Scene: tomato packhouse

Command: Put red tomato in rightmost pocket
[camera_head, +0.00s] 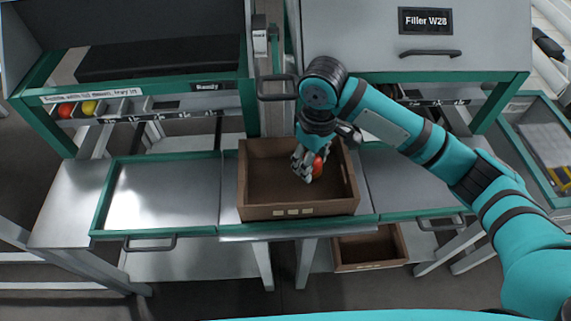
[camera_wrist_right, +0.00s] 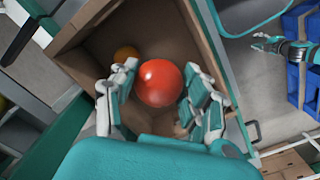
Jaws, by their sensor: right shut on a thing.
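The red tomato (camera_head: 317,166) is held in my right gripper (camera_head: 309,164), inside the brown crate (camera_head: 297,211) on the bench. In the right wrist view the same red tomato (camera_wrist_right: 160,83) sits between the closed fingers. A small rack (camera_head: 135,104) under the left hood has pockets in a row. A red tomato (camera_head: 65,110) and a yellow tomato (camera_head: 88,106) stand at its left end; pockets further right look empty, though small and partly shaded. My left gripper (camera_wrist_right: 268,43) shows small at the right of the wrist view; its jaws are unclear.
An orange tomato (camera_wrist_right: 126,54) lies in the crate beside the held one. A shallow metal tray (camera_head: 163,196) left of the crate is empty. The left hood (camera_head: 160,83) overhangs the rack. Another brown crate (camera_head: 369,250) sits on the lower shelf.

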